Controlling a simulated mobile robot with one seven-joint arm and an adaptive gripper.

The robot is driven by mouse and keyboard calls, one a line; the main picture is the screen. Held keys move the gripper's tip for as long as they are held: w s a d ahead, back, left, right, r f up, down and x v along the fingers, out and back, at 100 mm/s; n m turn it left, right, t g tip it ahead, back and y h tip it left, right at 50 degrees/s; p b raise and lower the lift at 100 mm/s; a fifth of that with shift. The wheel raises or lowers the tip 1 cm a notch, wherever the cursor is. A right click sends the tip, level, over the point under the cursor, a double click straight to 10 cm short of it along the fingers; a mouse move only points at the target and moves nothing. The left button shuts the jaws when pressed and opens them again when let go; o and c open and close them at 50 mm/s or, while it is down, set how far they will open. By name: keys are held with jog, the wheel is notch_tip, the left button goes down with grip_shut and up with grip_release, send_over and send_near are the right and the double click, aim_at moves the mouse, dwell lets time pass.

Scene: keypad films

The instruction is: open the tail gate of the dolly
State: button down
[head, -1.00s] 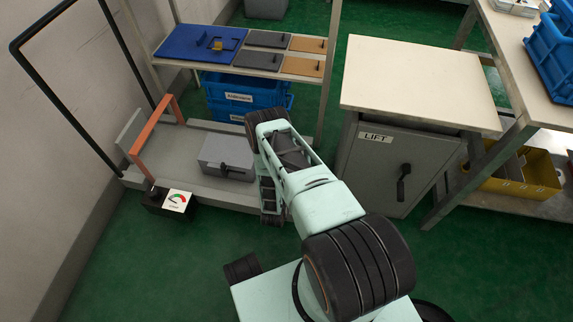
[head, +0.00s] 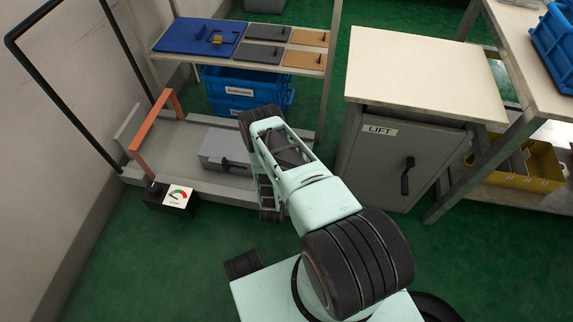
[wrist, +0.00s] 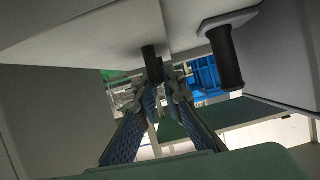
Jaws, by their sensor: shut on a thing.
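The dolly (head: 218,190) is a low grey platform at the left in the head view, with a tall black push frame (head: 95,130) and an orange-brown bar (head: 150,128). I cannot make out its tail gate for certain. In the wrist view, my gripper (wrist: 157,82) has its two blue-padded fingers drawn together at the tips. They are shut on a short black stub (wrist: 149,58) under a pale grey surface; what it belongs to is unclear. A thicker black cylinder (wrist: 226,58) hangs to the right.
A grey box with a dark handle (head: 222,147) sits on the dolly beside my arm. A black gauge box (head: 172,196) stands at its front left. A grey cabinet marked LIFT (head: 385,155) stands to the right. Green floor is clear at the lower left.

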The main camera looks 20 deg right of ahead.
jog(key=c, duration=2.3)
grip_release()
jog(key=shift+w+a+r, duration=0.1)
jog(key=shift+w+a, duration=0.05)
jog(key=shift+a, duration=0.05)
jog(key=shift+d, duration=0.1)
notch_tip(320, 180, up, 10)
jog(key=shift+f, duration=0.1)
